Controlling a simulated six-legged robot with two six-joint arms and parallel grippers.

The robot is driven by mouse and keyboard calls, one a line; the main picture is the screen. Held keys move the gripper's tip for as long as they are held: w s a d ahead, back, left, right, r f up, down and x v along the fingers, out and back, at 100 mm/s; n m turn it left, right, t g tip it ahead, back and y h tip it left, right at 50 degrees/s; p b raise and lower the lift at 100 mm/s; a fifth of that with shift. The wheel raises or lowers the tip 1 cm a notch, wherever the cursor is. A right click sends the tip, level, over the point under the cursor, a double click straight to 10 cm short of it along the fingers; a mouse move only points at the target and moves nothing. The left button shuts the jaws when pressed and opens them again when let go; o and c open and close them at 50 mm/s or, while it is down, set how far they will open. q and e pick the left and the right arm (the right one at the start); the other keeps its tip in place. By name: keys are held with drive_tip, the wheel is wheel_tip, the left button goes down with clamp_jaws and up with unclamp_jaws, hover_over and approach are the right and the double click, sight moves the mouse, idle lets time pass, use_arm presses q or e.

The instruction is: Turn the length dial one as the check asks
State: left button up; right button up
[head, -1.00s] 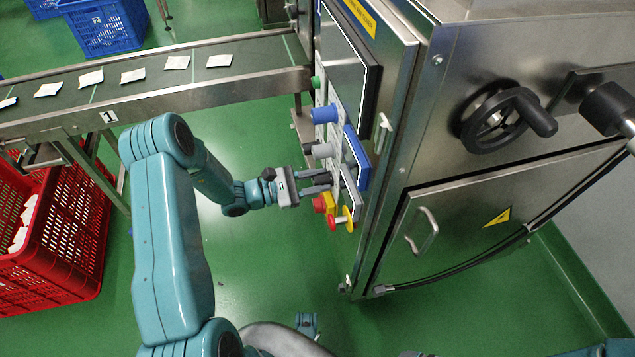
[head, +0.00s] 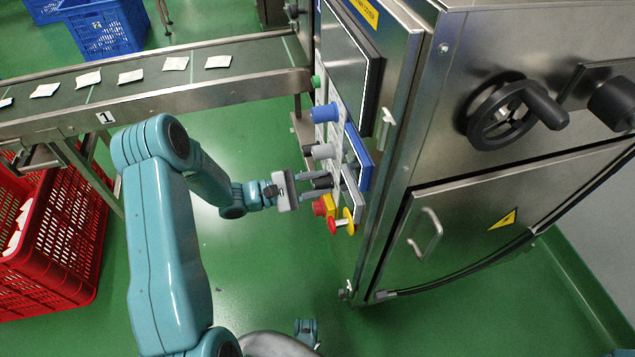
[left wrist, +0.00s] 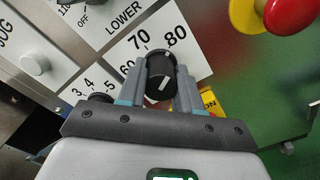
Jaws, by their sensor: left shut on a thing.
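My left gripper (head: 318,184) reaches the front panel of the steel machine in the head view, below a grey knob. It is shut on a small black dial (left wrist: 160,84), one finger on each side, in the left wrist view. The dial's face has a white line that slants up to the right. Printed numbers 60, 70 and 80 on a white label (left wrist: 150,46) stand beyond it; the finger partly covers the 60. A second black dial (left wrist: 101,97), by the numbers 3, 4 and 5, is partly hidden behind the gripper. My right gripper is not in view.
A red stop button on yellow (head: 342,222) and a red knob (head: 319,208) are close below the left gripper. A grey knob (head: 322,151) and a blue knob (head: 324,113) are above. A conveyor (head: 200,96) with teabags runs left; a red crate (head: 62,235) stands under it.

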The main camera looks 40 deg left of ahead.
use_arm(q)
drive_tip(key=o, duration=1)
drive_tip(key=p+v, duration=0.3)
drive_tip(key=v, duration=1.3)
drive_tip(key=shift+s, duration=0.2)
